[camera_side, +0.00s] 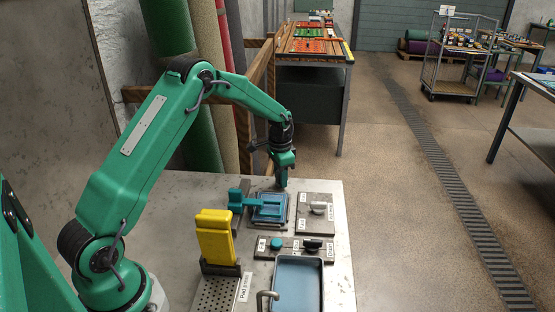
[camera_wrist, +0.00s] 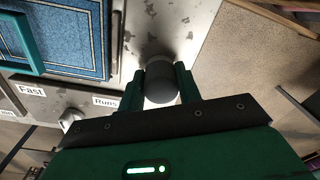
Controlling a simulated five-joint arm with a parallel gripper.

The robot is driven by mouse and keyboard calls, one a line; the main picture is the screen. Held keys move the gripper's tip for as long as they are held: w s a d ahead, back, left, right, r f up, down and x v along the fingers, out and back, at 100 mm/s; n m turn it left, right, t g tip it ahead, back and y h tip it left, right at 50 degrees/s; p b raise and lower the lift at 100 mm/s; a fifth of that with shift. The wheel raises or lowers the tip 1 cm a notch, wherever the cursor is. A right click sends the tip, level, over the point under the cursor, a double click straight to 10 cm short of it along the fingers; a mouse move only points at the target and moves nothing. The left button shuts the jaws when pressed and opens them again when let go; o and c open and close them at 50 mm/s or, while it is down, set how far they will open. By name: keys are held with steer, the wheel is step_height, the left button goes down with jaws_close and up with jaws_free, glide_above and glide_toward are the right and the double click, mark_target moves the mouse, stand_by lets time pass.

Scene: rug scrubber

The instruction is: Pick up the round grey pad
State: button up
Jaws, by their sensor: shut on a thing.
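The round grey pad (camera_wrist: 161,80) shows in the wrist view as a dark grey rounded shape between the two green fingers. My gripper (camera_wrist: 160,88) is shut on it, with one finger touching each side. A dark shadow lies on the metal bench just beyond the pad. In the side view my gripper (camera_side: 283,181) points straight down at the back of the bench, behind the blue-topped block. The pad is too small or hidden to make out there, and I cannot tell whether it touches the bench.
The framed blue pad (camera_side: 269,208) with a teal handle sits just in front of my gripper. A yellow lever (camera_side: 214,237), a label plate with a knob (camera_side: 318,209), a switch plate (camera_side: 293,246) and a blue-grey tray (camera_side: 299,283) stand nearer. The bench (camera_side: 184,184) is bare at back left.

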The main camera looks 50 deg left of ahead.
steer(key=shift+r, duration=0.1)
steer(key=shift+r, duration=0.4)
step_height(320, 180, up, 3)
steer(key=shift+r, duration=0.1)
steer(key=s+d+r, duration=0.3)
steer(key=d+r, duration=0.3)
steer(key=d, duration=0.5)
steer(key=shift+d+r, duration=0.15)
steer(key=shift+r, duration=0.25)
steer(key=shift+s, duration=0.1)
steer(key=o, duration=0.5)
steer(key=c, duration=0.4)
steer(key=shift+s, duration=0.15)
